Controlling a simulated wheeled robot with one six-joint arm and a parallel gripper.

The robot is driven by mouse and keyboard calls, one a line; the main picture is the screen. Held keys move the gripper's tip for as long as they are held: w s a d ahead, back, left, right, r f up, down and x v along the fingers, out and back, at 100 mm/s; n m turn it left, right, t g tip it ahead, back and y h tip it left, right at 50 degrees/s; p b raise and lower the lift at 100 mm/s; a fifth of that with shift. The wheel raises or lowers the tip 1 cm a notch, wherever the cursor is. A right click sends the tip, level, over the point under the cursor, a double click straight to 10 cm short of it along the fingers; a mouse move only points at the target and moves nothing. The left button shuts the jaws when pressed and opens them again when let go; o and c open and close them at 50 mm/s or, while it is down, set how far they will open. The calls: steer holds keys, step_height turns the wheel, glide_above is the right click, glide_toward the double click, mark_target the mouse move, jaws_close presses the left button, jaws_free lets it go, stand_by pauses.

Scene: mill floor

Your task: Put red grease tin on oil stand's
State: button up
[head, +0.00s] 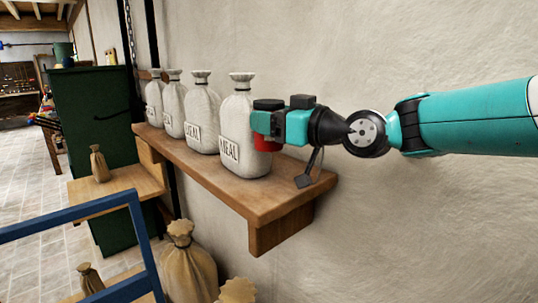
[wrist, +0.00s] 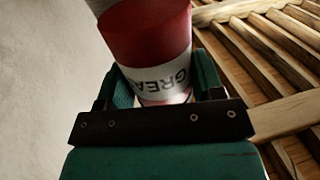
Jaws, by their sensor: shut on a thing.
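The red grease tin (wrist: 150,38) has a white label with part of the word GREASE, seen upside down in the wrist view. My gripper (wrist: 162,82) is shut on it, one green finger on each side. In the head view my gripper (head: 268,122) is at the near end of a wooden wall shelf, right beside the nearest meal sack. A red part of the tin (head: 266,144) shows below the fingers, above the shelf top. I cannot tell whether tin and sack touch. I cannot make out which thing is the oil stand.
Several white meal sacks (head: 238,135) stand in a row on the wall shelf (head: 270,195). A dark green cabinet (head: 92,140) and a lower wooden surface with a small brown bag (head: 99,164) are to the left. A blue rail (head: 70,217) and brown sacks (head: 187,265) are in front, below.

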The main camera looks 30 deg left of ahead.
step_height(320, 180, down, 8)
steer(key=shift+p, duration=0.7)
steer(key=shift+f, duration=0.15)
steer(key=shift+f+b, duration=0.15)
steer(key=shift+b, duration=0.15)
steer(key=o, duration=1.3)
steer(key=shift+s+d+b, duration=0.4)
steer(key=shift+d+b, duration=0.5)
steer(key=shift+d, duration=1.1)
steer(key=shift+s+d+b, duration=0.4)
steer(key=shift+d+b, duration=0.5)
steer(key=shift+d, duration=1.05)
steer(key=shift+s+d+b, duration=0.4)
steer(key=shift+d+b, duration=0.5)
steer(key=shift+d, duration=1.1)
